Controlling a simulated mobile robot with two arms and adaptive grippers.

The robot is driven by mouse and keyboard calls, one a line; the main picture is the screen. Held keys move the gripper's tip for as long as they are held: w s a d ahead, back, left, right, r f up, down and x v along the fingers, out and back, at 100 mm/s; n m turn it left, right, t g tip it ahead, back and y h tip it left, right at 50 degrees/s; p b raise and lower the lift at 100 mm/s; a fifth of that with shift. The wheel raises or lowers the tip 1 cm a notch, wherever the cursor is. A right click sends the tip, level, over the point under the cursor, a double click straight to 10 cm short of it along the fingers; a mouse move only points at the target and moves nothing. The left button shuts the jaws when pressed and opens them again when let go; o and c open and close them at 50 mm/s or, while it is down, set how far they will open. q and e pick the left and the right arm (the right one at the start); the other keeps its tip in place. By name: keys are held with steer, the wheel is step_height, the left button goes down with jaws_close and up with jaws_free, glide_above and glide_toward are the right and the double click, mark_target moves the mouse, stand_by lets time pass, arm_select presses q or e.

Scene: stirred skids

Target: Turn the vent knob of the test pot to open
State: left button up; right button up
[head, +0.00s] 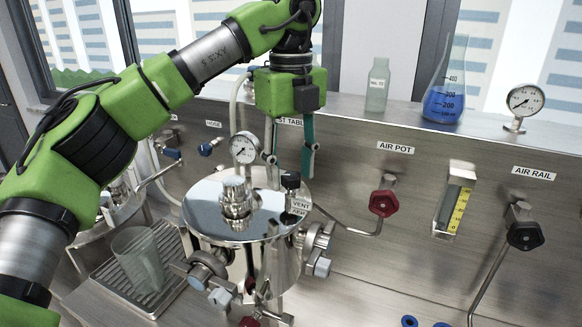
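The test pot (205,208) is a shiny steel vessel with a round lid and a stacked fitting in the middle of the lid. The tag's lower line is too small to read. My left gripper (291,166) points down over the rear of the pot, its two fingers apart and nothing between them. The knob shows just below and between the fingertips; I cannot tell whether they touch it. My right gripper is out of view.
A pressure gauge (244,148) stands close left of my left gripper. A clear jug (138,260) stands on a drip tray at left. The panel behind carries a red AIR POT valve (383,203) and a black AIR RAIL valve (525,235).

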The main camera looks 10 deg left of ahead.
arm_select(q)
step_height(320, 180, up, 12)
stand_by(0.7)
